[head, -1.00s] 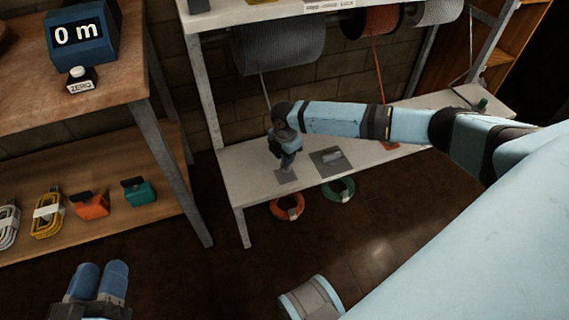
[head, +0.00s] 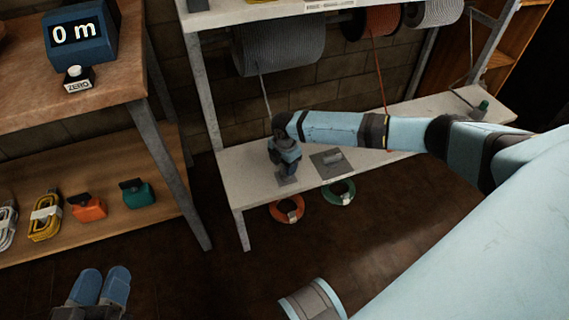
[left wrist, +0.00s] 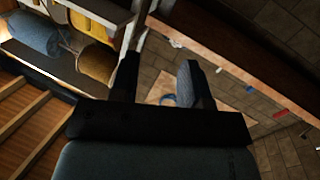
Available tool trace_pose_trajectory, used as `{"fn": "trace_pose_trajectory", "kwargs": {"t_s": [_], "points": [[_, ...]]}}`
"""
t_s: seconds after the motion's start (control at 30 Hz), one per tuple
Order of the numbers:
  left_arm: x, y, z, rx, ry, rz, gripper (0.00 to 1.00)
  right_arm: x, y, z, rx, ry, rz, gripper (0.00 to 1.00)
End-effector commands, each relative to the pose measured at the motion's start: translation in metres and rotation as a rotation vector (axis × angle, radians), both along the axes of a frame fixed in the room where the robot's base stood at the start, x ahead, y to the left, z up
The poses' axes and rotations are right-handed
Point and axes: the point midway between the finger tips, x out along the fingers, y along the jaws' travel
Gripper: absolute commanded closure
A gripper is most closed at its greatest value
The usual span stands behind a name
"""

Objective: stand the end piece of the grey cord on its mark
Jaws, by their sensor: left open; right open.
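The grey cord (head: 265,91) runs from the grey spool (head: 278,47) down behind my right wrist. My right gripper (head: 284,172) points down, open, just above a small grey mark (head: 288,181) on the white lower shelf. The cord's end piece cannot be told apart from the gripper and wrist there, so whether it stands on the mark is hidden. My left gripper (head: 102,287) is open and empty at the bottom left, away from the rack. It also shows in the left wrist view (left wrist: 160,80), its two fingers apart.
Orange (head: 287,209) and green (head: 339,193) rings lie below the shelf's front edge. An orange cord (head: 380,75) hangs farther right. A bench with a "0 m" display (head: 80,33) stands left.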

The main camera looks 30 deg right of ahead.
Motion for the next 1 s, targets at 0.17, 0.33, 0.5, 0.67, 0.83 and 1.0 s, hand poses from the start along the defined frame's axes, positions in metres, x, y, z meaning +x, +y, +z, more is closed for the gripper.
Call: {"fn": "trace_pose_trajectory", "kwargs": {"t_s": [0.17, 0.33, 0.5, 0.67, 0.83, 1.0], "points": [[0.001, 0.000, 0.010, -0.007, -0.014, 0.005, 0.57, 0.000, 0.000, 0.018, 0.000, -0.002, 0.000, 0.47], [0.001, 0.002, 0.038, -0.048, -0.086, 0.033, 0.57, 0.001, -0.001, 0.055, 0.000, -0.002, 0.000, 0.47], [-0.001, 0.004, 0.061, -0.084, -0.154, 0.055, 0.57, 0.000, 0.000, 0.091, 0.000, -0.002, 0.001, 0.47], [-0.002, 0.006, 0.074, -0.107, -0.200, 0.069, 0.57, 0.000, 0.000, 0.113, 0.000, -0.001, 0.000, 0.47], [-0.003, 0.007, 0.080, -0.117, -0.223, 0.075, 0.57, 0.000, 0.000, 0.123, 0.000, 0.000, -0.001, 0.47], [-0.003, 0.007, 0.080, -0.119, -0.227, 0.076, 0.57, 0.000, 0.000, 0.123, 0.000, 0.000, -0.001, 0.47]]}}
